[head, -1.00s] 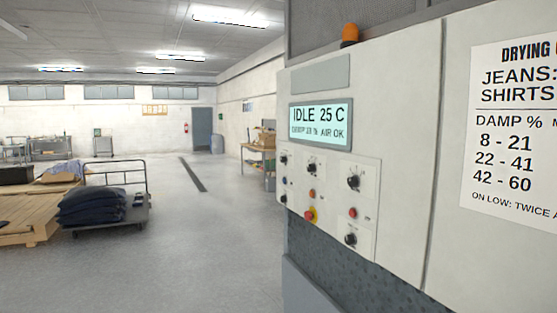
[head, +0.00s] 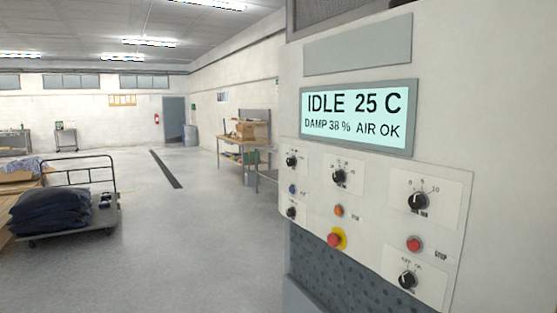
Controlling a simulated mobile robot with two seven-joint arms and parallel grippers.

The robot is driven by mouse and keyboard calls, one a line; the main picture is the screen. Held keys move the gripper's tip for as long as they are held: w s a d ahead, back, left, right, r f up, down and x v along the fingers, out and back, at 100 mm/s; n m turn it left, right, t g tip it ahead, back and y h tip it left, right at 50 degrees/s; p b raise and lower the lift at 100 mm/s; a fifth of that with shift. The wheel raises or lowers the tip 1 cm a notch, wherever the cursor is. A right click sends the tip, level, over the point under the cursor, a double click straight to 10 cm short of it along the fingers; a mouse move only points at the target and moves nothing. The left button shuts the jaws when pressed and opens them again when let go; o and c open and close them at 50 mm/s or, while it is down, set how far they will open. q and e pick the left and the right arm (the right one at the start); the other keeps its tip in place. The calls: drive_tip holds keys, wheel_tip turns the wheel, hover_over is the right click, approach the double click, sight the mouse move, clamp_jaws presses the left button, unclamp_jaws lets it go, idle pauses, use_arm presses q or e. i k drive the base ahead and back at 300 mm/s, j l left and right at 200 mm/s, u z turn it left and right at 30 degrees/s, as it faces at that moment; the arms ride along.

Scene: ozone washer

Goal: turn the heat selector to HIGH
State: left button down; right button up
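The control panel (head: 370,180) on the machine at right carries several black knobs. A small upper-left knob (head: 291,161) and a lower-left knob (head: 291,212) have labels too small to read. A middle knob (head: 339,176) has scale marks I cannot read. A larger upper-right knob (head: 418,201) has a number scale, with 10 at its right. A lower-right knob (head: 407,280) seems marked OFF and ON. I cannot tell which knob is the heat selector or its setting. The display (head: 357,117) reads IDLE 25 C, DAMP 38 %, AIR OK. Neither gripper is in view.
The panel also has a red emergency stop (head: 335,240) on yellow, an orange button (head: 339,210), a red button (head: 414,244) and a blue button (head: 292,188). A cart (head: 75,228) with dark sacks stands at left. The floor between is clear.

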sight(291, 161)
drive_tip(key=i+j+z, duration=0.1)
drive_tip(key=i+j, duration=0.85)
